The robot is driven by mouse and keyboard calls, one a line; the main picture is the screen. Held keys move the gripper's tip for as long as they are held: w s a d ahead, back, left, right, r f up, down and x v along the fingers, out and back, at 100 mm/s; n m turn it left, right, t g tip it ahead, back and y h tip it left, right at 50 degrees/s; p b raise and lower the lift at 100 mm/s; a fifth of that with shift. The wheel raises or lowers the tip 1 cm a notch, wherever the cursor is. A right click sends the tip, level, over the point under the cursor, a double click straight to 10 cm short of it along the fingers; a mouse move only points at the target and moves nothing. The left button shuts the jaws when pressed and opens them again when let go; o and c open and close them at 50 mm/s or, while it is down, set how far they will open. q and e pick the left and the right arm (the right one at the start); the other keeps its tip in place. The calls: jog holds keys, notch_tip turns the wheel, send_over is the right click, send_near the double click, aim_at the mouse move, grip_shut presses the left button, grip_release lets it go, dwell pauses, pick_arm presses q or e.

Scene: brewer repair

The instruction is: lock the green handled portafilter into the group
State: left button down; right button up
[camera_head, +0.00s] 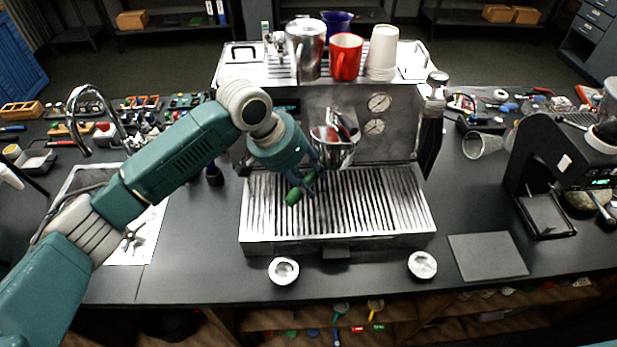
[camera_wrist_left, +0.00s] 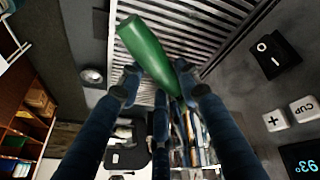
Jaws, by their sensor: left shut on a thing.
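The portafilter's green handle (camera_head: 293,196) hangs below my left gripper (camera_head: 308,180) in the head view, over the left part of the drip tray. My left gripper is shut on it. In the left wrist view the handle (camera_wrist_left: 145,48) is tilted, with my blue fingers (camera_wrist_left: 158,85) around its narrower end. A metal basket or jug shape (camera_head: 334,150) shows just right of the gripper, under the espresso machine (camera_head: 350,110). Whether it is the portafilter's head, and whether it touches the group, I cannot tell. My right gripper is not in view.
The ribbed drip tray (camera_head: 380,205) lies below the gripper. A steam wand with a dark cloth (camera_head: 431,140) hangs at the right. Two small round metal pieces (camera_head: 284,271) (camera_head: 422,265) lie in front. A grinder (camera_head: 560,160) stands at the right. Cups (camera_head: 346,56) stand on top.

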pick_arm(q)
jog(key=shift+w+r, duration=0.1)
jog(key=shift+r, duration=0.1)
jog(key=s+d+n+t+y, duration=0.2)
jog(key=d+n+t, duration=0.1)
jog(key=d+n, duration=0.4)
jog(key=shift+n, duration=0.8)
dwell(0.5)
jog(key=shift+s, duration=0.1)
jog(key=c, duration=1.4)
grip_release()
jog(key=shift+o, duration=1.4)
jog(key=shift+s, duration=0.15)
jog(key=shift+a+f, duration=0.1)
